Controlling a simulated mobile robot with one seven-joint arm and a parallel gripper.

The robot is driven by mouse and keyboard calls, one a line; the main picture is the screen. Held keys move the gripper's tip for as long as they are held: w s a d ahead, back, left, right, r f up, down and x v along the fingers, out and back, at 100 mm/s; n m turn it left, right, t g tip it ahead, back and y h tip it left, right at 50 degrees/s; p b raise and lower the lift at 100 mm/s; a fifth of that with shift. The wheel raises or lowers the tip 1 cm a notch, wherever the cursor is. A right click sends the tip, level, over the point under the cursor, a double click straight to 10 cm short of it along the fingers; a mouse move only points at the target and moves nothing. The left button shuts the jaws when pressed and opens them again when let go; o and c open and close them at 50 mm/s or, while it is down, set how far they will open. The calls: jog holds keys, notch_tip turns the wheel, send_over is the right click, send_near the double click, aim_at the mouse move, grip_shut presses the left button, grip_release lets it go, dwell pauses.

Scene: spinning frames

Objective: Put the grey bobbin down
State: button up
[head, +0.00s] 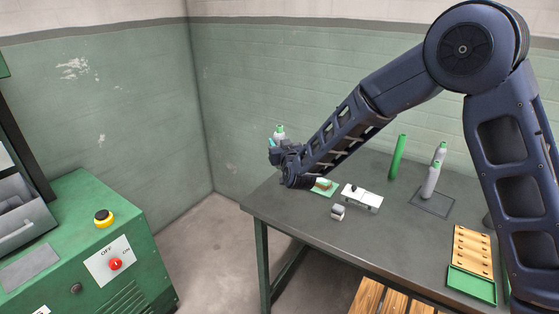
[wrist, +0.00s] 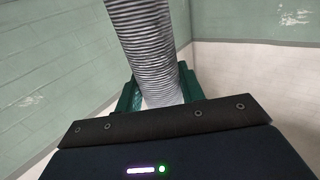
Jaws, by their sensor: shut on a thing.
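The grey bobbin (wrist: 150,45) is ridged, like wound thread, and stands up between the green fingers of my gripper (wrist: 158,92) in the wrist view. In the head view the bobbin (head: 279,132) shows small and pale with a green top, tilted little if at all. My gripper (head: 273,143) is shut on it, above the table's far left corner and apart from the tabletop. The bobbin's lower end is hidden by the gripper. Two similar grey bobbins (head: 430,180) with green tops stand on a dark square (head: 429,206) on the table.
The dark table (head: 292,216) also holds a green cylinder (head: 397,157), a white block (head: 361,198), a small pale object (head: 338,211), a green mat (head: 331,193) and a wooden board with holes (head: 472,250) by a green tray (head: 470,286). A green machine (head: 140,290) stands left.

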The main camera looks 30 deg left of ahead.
aim_at(280, 126)
notch_tip(280, 126, up, 8)
jog(key=shift+f, duration=0.2)
jog(key=w+d+m+t+h, duration=0.65)
jog(key=w+d+h, duration=0.35)
jog(key=w+d, duration=1.4)
jog(key=w+d+m+g+h, duration=0.15)
jog(key=d+m+h, duration=0.4)
jog(key=d, duration=1.25)
jog(key=w+d+m+g+h, duration=0.1)
jog(key=w+d+m+h, duration=0.45)
jog(key=d, duration=1.35)
jog(key=s+f+n+h, duration=0.1)
jog(key=s+f+n, duration=0.1)
jog(key=f, duration=1.7)
jog(key=shift+s+a+f, duration=0.2)
jog(key=shift+s+a, duration=0.1)
jog(key=shift+s, duration=0.2)
jog(key=shift+f, duration=0.15)
jog(key=o, duration=1)
